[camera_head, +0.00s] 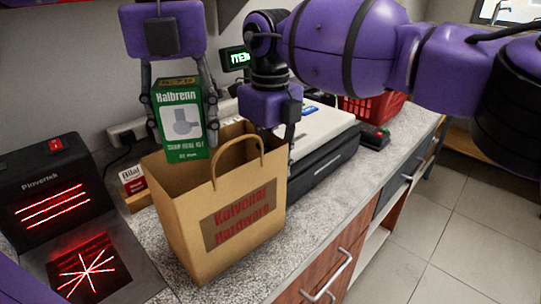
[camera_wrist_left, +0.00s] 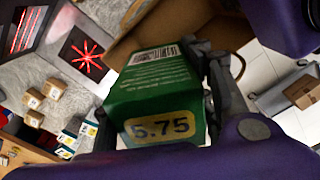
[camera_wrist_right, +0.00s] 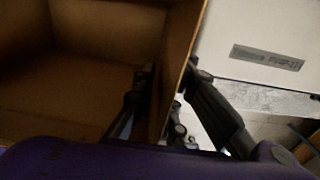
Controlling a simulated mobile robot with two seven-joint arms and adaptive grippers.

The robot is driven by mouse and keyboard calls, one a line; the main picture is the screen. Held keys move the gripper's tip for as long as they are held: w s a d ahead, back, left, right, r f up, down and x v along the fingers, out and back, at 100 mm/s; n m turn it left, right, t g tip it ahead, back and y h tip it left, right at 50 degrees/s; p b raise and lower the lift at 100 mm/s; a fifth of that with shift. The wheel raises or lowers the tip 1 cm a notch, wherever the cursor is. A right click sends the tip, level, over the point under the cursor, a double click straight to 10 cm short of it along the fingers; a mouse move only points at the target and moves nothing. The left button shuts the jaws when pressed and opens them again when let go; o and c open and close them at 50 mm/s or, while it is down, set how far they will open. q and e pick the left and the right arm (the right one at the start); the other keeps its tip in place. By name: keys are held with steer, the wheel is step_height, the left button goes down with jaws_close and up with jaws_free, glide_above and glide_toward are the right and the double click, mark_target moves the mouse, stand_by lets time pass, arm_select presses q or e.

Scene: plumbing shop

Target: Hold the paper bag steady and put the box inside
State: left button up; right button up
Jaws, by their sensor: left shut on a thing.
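The green box (camera_head: 181,138), printed with a picture and white lettering, is upright in my left gripper (camera_head: 183,108). Its lower end is over the mouth of the bag, overlapping the rear rim; how far in it reaches is hard to tell. The left wrist view shows the box (camera_wrist_left: 160,95) with a yellow price label. The brown paper bag (camera_head: 190,235) stands open on the counter, one handle raised. My right gripper (camera_wrist_right: 172,72) straddles the bag's right wall (camera_wrist_right: 178,50), one finger inside and one outside, apparently pinching it. In the head view its fingertips are partly hidden.
A black scanner (camera_head: 75,215) with red lines stands left of the bag. A white-topped device (camera_head: 322,130) is close on the right, with a red basket (camera_head: 372,106) behind. The speckled counter (camera_head: 150,240) has a front edge above drawers.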

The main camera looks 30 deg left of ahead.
steer(key=shift+c, duration=0.3)
jaws_close()
arm_select(q)
step_height(320, 180, down, 13)
steer(key=o, duration=1.4)
step_height(320, 180, up, 12)
steer(key=shift+f, duration=0.1)
